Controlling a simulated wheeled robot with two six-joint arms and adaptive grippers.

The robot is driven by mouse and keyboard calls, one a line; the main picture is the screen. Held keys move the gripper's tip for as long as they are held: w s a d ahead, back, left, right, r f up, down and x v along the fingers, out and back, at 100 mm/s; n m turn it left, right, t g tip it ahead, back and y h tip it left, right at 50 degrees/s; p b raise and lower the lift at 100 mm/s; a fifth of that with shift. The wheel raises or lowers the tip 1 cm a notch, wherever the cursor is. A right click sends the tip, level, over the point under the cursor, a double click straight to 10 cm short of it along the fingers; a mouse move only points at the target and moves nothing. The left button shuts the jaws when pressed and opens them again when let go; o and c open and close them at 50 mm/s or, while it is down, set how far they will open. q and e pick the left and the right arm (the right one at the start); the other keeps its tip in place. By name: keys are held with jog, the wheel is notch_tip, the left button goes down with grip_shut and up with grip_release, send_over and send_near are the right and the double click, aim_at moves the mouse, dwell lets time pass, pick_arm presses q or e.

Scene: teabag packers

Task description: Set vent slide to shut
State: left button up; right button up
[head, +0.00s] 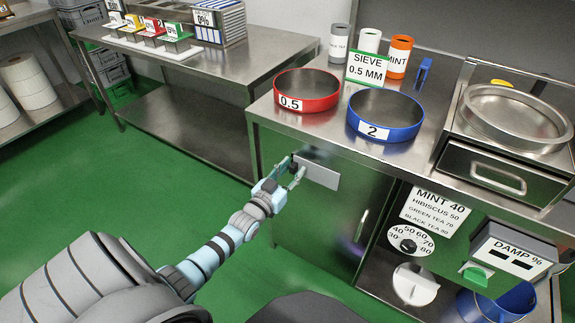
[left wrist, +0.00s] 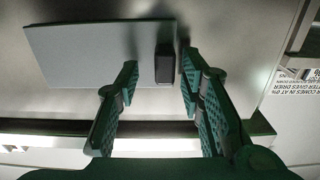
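A flat grey plate (head: 318,174) on the cabinet's front, below the counter edge, looks like the vent slide; no label shows on it. In the left wrist view the plate (left wrist: 90,55) has a dark block-like knob (left wrist: 164,64) at its right end. My left gripper (head: 293,172) is at the plate's left end in the head view. In the left wrist view this gripper (left wrist: 159,76) is open, with the knob between its fingertips. The left finger is apart from the knob; the right finger is close, and I cannot tell whether it touches. My right gripper is not in view.
Above, a red sieve (head: 306,91) and a blue sieve (head: 386,116) stand on the counter. Right of the plate are a dial (head: 409,246), a white round part (head: 414,284) and a damp meter (head: 507,258). A second steel table (head: 206,61) stands behind left. Green floor is free between.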

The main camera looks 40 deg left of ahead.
pick_arm(q)
jog(key=s+d, duration=0.1)
jog(key=s, duration=1)
jog(key=shift+s+d, duration=0.15)
jog(key=shift+s, duration=0.2)
